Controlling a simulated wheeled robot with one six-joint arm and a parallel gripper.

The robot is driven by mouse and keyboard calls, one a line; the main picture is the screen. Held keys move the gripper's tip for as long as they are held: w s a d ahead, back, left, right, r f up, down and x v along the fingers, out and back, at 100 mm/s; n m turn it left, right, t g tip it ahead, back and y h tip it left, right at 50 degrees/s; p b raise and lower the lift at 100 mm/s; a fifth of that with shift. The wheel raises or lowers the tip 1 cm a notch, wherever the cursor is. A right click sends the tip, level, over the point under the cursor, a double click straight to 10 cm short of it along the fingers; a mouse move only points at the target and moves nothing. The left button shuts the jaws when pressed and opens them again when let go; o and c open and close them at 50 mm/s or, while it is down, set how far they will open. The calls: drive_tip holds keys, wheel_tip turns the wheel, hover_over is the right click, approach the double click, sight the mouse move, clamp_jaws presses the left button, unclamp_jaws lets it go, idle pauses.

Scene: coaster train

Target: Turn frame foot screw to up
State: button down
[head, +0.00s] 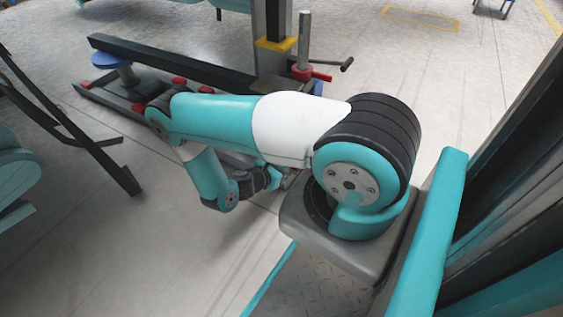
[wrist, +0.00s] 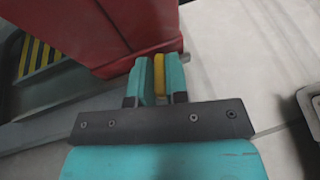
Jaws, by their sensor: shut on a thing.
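In the wrist view, my gripper (wrist: 159,82) has its two teal fingers on either side of a narrow upright yellow part (wrist: 159,70). The fingers are shut on this part, and it stands against a large red block or foot (wrist: 105,30). I cannot tell for sure whether the yellow part is the foot screw's handle, or which way it is turned. In the head view, my arm bends down toward the floor, and its dark wrist is low beside the dark frame. My fingertips and the yellow part are hidden there.
A dark beam (head: 180,68) on low rails with red bits runs behind my arm. A blue disc (head: 113,60) is at its left end. A metal post (head: 304,40) with a red base stands behind. A black stand (head: 85,130) is at left. Open floor lies front left.

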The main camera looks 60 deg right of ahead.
drive_tip(key=shift+s+n+t+p, duration=0.1)
drive_tip(key=shift+n+t+p, duration=0.6)
drive_tip(key=shift+n+t, duration=0.6)
drive_tip(key=c, duration=1.4)
unclamp_jaws()
drive_tip(key=shift+c, duration=0.2)
drive_tip(key=shift+a+r, duration=0.1)
drive_tip(key=shift+a+r+t+p, duration=0.15)
drive_tip(key=shift+a+t+p, duration=0.15)
drive_tip(key=shift+p, duration=0.05)
drive_tip(key=p+v, duration=0.6)
drive_tip(key=v, duration=1)
drive_tip(key=shift+a+p, duration=0.3)
